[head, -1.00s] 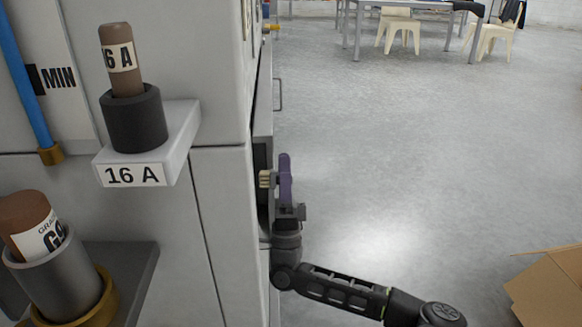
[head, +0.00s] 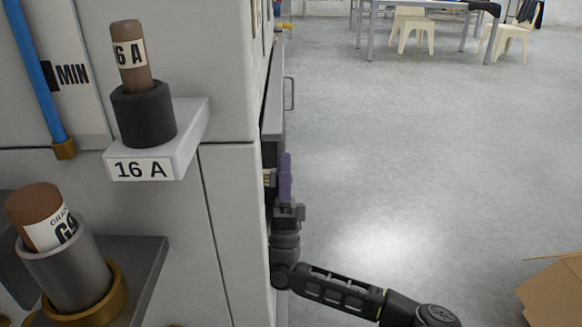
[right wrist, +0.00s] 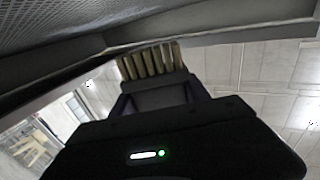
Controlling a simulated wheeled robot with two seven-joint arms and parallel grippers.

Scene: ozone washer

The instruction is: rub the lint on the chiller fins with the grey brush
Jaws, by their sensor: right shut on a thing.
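My right gripper (head: 285,168) is at the side of the grey cabinet, with a purple finger upright. It is shut on the grey brush, whose pale bristles (head: 269,178) point left toward the cabinet's side and are partly hidden by its edge. In the right wrist view the brush (right wrist: 155,94) sits between the fingers, with its cream bristles (right wrist: 150,61) up near a grey frame edge. A fine-textured grey surface (right wrist: 50,32), possibly the chiller fins, shows at upper left. I cannot make out any lint or tell whether the bristles touch. My left gripper is not in view.
The cabinet front (head: 225,185) fills the left, with a bracket marked 16 A (head: 150,165) holding a brown cartridge and another cartridge (head: 48,215) below. A cardboard box (head: 555,290) lies at lower right. The floor between is clear. A table and chairs stand far back.

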